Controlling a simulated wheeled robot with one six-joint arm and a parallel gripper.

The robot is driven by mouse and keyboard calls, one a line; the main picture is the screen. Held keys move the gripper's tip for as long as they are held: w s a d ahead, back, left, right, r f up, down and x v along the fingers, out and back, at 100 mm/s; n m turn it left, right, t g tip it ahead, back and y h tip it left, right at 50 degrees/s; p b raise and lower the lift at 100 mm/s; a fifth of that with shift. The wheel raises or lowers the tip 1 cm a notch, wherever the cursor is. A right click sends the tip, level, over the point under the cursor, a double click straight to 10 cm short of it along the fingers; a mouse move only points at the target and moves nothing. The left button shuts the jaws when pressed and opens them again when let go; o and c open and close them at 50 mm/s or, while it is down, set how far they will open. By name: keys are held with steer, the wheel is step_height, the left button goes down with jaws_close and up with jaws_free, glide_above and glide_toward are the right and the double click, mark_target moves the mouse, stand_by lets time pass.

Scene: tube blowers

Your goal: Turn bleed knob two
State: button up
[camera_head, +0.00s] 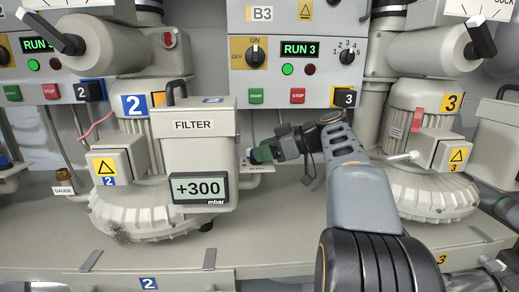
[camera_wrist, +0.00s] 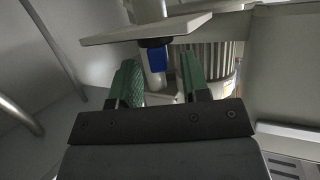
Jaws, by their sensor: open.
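My gripper (camera_wrist: 162,78) is open, with one green finger on each side of the knob. Gaps show between the knob and both fingers; how deep it sits between them is hard to tell. In the head view my gripper (camera_head: 264,153) is just right of the grey FILTER box (camera_head: 190,150) of blower two, by a small labelled plate (camera_head: 260,169). The knob is mostly hidden there.
The filter's display (camera_head: 200,188) reads +300 mbar. Blower two (camera_head: 140,213) is left of my gripper and blower three (camera_head: 440,195) is right. Panel B3 (camera_head: 300,75) is above, showing RUN 3. A ribbed motor (camera_wrist: 208,60) stands behind the knob.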

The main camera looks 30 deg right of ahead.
steer(key=shift+x, duration=0.8)
steer(key=shift+c, duration=0.2)
steer(key=c, duration=0.5)
steer(key=shift+f, duration=0.1)
steer(key=shift+c, duration=0.2)
